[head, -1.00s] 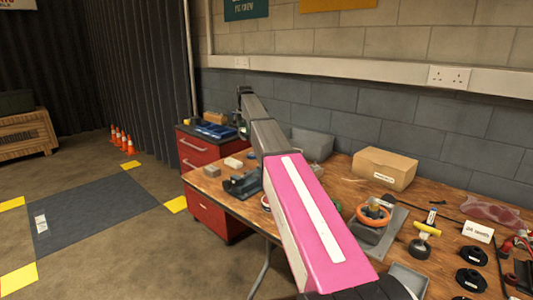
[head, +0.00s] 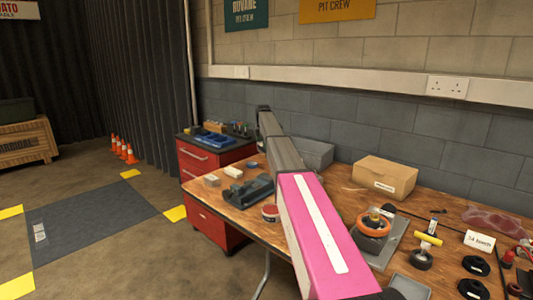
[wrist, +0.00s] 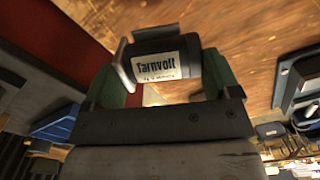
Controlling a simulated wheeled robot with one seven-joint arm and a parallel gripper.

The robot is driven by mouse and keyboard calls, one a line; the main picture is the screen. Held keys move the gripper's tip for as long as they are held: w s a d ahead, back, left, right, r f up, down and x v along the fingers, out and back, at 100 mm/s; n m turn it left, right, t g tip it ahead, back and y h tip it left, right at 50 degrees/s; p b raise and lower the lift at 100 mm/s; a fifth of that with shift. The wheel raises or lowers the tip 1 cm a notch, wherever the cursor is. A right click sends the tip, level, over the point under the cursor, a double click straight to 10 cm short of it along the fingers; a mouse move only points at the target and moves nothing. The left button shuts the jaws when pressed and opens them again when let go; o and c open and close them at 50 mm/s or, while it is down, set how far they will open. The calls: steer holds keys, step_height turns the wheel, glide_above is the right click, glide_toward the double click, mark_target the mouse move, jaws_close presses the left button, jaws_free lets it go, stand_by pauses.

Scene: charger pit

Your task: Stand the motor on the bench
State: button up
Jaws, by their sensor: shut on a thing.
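The motor (wrist: 165,68) is a dark cylinder with a white "Tarnvolt" label and a metal end plate. It lies crosswise between the green fingers of my gripper (wrist: 165,84) in the wrist view, and the gripper is shut on it. In the head view my pink and grey arm reaches away over the bench's left part. Its far end (head: 263,110) shows near the red cabinet, and I cannot make out the motor there. The wooden bench (head: 338,190) runs along the wall; its wood also fills the upper right of the wrist view (wrist: 245,40).
A dark cradle-like fixture (head: 249,190), a red-lidded tin (head: 270,212) and small blocks sit on the bench's left part. A grey bin (head: 318,154) and cardboard box (head: 385,178) stand behind. The right side is crowded. A red drawer cabinet (head: 205,155) stands beyond.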

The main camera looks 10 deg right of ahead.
steer(key=shift+w+d+f, duration=0.3)
steer(key=shift+d+f, duration=0.05)
steer(key=shift+d, duration=0.15)
steer(key=shift+w+d+f, duration=0.25)
steer(key=shift+d+f, duration=0.1)
steer(key=shift+d, duration=0.15)
steer(key=shift+d+f, duration=0.1)
steer(key=shift+f, duration=1.95)
steer(key=shift+f, duration=0.1)
steer(key=o, duration=1)
step_height(320, 180, up, 12)
steer(key=shift+r, duration=0.15)
